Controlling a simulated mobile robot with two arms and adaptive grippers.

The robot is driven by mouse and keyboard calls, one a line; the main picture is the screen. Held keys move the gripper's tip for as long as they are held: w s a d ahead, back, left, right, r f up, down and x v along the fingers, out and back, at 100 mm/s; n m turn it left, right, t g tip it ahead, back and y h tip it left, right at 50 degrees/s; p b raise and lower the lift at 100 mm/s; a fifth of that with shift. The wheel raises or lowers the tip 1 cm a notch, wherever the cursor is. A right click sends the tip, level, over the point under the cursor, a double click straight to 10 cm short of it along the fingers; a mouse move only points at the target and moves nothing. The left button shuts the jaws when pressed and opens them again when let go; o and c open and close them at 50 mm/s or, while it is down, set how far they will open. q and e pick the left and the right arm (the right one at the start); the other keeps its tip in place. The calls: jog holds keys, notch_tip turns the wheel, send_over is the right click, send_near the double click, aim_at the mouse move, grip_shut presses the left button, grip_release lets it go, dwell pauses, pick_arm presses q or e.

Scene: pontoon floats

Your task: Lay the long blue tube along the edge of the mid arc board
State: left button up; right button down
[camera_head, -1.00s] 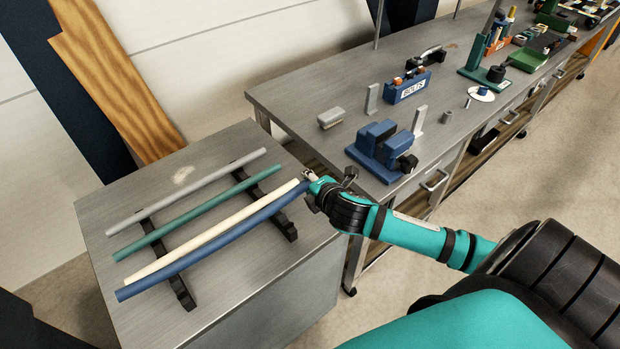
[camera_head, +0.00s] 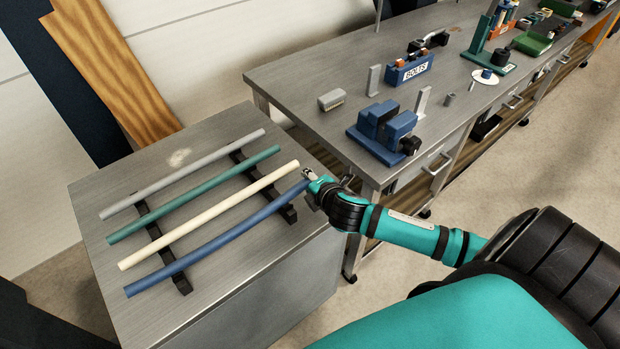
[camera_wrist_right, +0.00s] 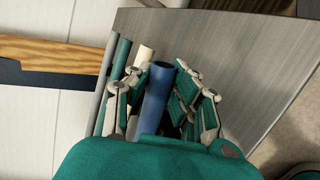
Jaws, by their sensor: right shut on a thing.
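The long blue tube (camera_head: 218,243) lies nearest of several tubes over the low metal cabinet, bowed slightly along its length. My right gripper (camera_head: 308,178) is shut on its right end. In the right wrist view the blue tube (camera_wrist_right: 156,100) runs between the two fingers of the gripper (camera_wrist_right: 165,100), its open end showing. The tube's far left end lies at or just above the dark rack; I cannot tell whether it touches. No arc board is recognisable in these frames. My left gripper is not in view.
Cream (camera_head: 210,215), green (camera_head: 195,195) and grey (camera_head: 183,173) tubes lie beside it on two dark rack bars (camera_head: 165,250). A workbench (camera_head: 310,75) stands behind to the right, with a blue vise (camera_head: 385,130) and a bolts box (camera_head: 410,70). Floor is open at right.

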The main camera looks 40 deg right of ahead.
jog(key=c, duration=1.1)
grip_release()
jog(key=shift+c, duration=0.2)
jog(key=v, duration=0.8)
jog(key=shift+s, duration=0.1)
